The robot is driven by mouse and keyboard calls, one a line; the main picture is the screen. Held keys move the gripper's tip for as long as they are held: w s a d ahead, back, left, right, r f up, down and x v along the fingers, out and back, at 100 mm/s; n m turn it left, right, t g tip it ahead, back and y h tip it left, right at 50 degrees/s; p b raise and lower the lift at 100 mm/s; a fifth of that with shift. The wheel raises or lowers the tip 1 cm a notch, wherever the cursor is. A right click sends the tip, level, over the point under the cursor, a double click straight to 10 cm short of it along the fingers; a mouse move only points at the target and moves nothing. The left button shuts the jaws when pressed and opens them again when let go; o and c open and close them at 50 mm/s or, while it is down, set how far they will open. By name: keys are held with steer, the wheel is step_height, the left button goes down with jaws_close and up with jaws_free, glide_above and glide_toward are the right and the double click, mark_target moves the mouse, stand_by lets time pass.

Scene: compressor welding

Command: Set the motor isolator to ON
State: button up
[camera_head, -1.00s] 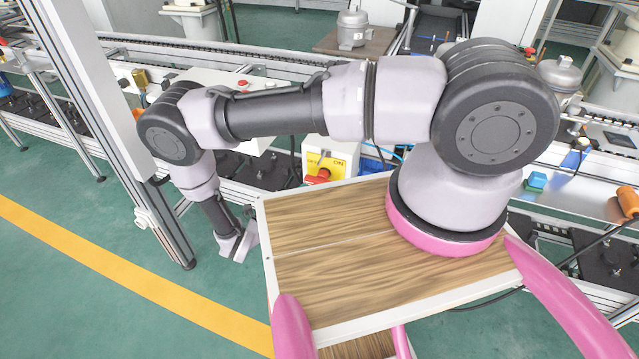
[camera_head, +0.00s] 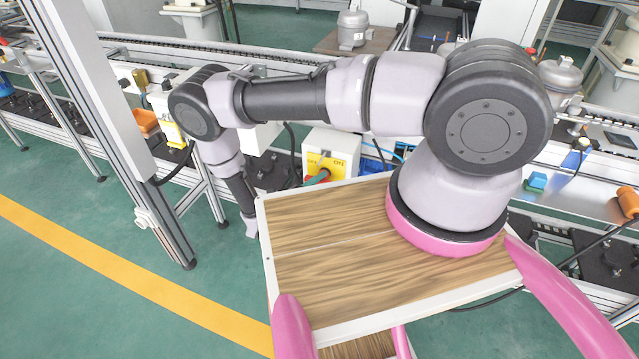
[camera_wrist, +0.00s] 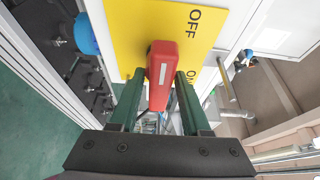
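The motor isolator shows in the head view as a yellow plate (camera_head: 340,167) on a white box, marked OFF and ON. In the wrist view the yellow plate (camera_wrist: 140,22) fills the top middle, with OFF and ON along its right side. Its red handle (camera_wrist: 162,75), with a white mark, stands out between the two green fingers of my gripper (camera_wrist: 158,92). A gap shows on each side of the handle, so my gripper is open around it. In the head view a green finger covers part of the handle, and the board edge hides most of my gripper.
A white machine frame with an upright post (camera_head: 100,90) stands left of my arm. A cable (camera_head: 292,155) hangs beside the isolator box. A conveyor line runs behind, with a compressor (camera_head: 353,28) on a far table. Green floor is clear at lower left.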

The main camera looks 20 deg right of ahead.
steer(key=shift+m, duration=0.3)
jaws_close()
steer(key=m+y, duration=0.1)
steer(key=m, duration=0.2)
steer(key=shift+g+y, duration=0.3)
steer(key=shift+g, duration=0.1)
steer(key=m+y, duration=0.2)
steer(key=m, duration=0.1)
steer(key=shift+m, duration=0.3)
steer(key=m+t+y, duration=0.1)
steer(key=m, duration=0.2)
steer(key=shift+s+y, duration=0.1)
steer(key=shift+y, duration=0.3)
steer(key=m+t+y, duration=0.1)
steer(key=m, duration=0.2)
steer(key=shift+y, duration=0.4)
steer(key=o, duration=0.9)
jaws_free()
steer(key=shift+a, duration=0.1)
